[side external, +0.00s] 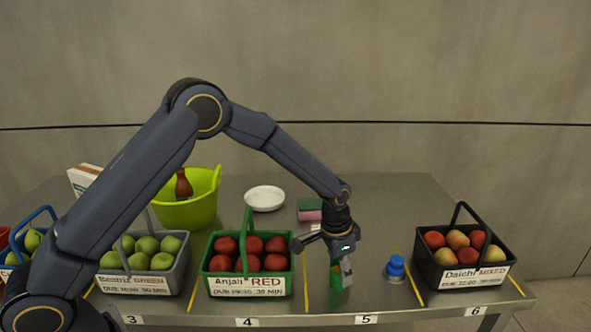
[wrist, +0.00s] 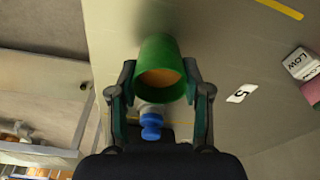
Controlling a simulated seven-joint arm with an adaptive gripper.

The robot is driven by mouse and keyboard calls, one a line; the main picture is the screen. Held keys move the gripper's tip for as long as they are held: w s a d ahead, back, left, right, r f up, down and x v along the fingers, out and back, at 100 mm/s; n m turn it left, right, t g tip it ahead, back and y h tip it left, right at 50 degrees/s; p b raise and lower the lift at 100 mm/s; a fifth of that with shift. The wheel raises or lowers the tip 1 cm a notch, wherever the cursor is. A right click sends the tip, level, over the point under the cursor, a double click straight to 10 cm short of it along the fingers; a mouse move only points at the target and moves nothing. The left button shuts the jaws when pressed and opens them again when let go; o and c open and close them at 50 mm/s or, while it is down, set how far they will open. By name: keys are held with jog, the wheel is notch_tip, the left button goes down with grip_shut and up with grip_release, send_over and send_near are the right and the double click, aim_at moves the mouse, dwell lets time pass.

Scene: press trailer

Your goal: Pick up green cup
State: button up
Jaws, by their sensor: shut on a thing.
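The green cup (side external: 336,279) is between the fingers of my gripper (side external: 342,268), over the front of the table between the red-apple basket and the blue object. In the wrist view the cup (wrist: 157,52) shows large, with its orange-brown inside facing the camera. My gripper (wrist: 160,82) is shut on the cup, one finger on each side. In the side view the fingers partly hide the cup. I cannot tell whether its base touches the table.
A small blue object (side external: 396,268) stands right of my gripper. Left is the green basket of red apples (side external: 246,288); right is the black mixed-fruit basket (side external: 470,276). A white plate (side external: 265,198), a pink-and-green block (side external: 310,211) and a lime bucket (side external: 190,210) are farther back.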

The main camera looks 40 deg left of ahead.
jog(key=shift+c, duration=1.4)
jog(key=shift+r, duration=0.1)
